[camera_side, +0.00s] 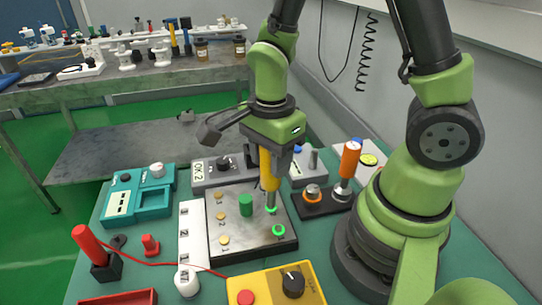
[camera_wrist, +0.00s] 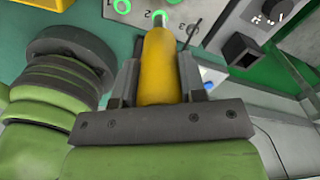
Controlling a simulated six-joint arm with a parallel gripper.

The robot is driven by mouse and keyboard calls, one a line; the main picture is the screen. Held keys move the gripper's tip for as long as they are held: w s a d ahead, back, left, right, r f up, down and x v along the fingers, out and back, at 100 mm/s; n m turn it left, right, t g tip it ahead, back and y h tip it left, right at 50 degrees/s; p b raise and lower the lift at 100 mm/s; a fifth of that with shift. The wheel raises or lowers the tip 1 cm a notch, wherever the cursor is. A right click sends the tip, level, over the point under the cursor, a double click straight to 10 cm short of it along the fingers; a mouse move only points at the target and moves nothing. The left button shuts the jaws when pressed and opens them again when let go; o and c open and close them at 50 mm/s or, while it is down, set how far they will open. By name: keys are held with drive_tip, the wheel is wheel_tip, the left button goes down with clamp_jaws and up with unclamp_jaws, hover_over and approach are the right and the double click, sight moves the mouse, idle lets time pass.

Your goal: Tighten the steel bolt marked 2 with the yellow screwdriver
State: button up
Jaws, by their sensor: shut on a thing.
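My gripper (camera_side: 270,148) is shut on the yellow screwdriver (camera_side: 266,172) and holds it upright, shaft down. In the wrist view the yellow handle (camera_wrist: 159,65) sits between the jaws. A metal plate (camera_side: 245,250) carries brass bolts (camera_side: 222,217) on its left and green-ringed steel bolts on its right. The shaft tip is at the ringed bolt marked 2 (camera_wrist: 158,15); I cannot tell whether it is seated in the head. Another ringed bolt (camera_wrist: 122,5) lies left of it in the wrist view; one ringed bolt (camera_side: 278,230) shows nearer in the side view.
A green cylinder (camera_side: 246,204) stands on the plate, left of the screwdriver. An orange-handled driver (camera_side: 349,160) stands in a dark holder at right. A white power strip (camera_side: 193,235), a teal device (camera_side: 140,195) and a yellow box with knob (camera_side: 272,285) surround the plate.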

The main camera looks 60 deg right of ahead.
drive_tip(key=shift+r, duration=3)
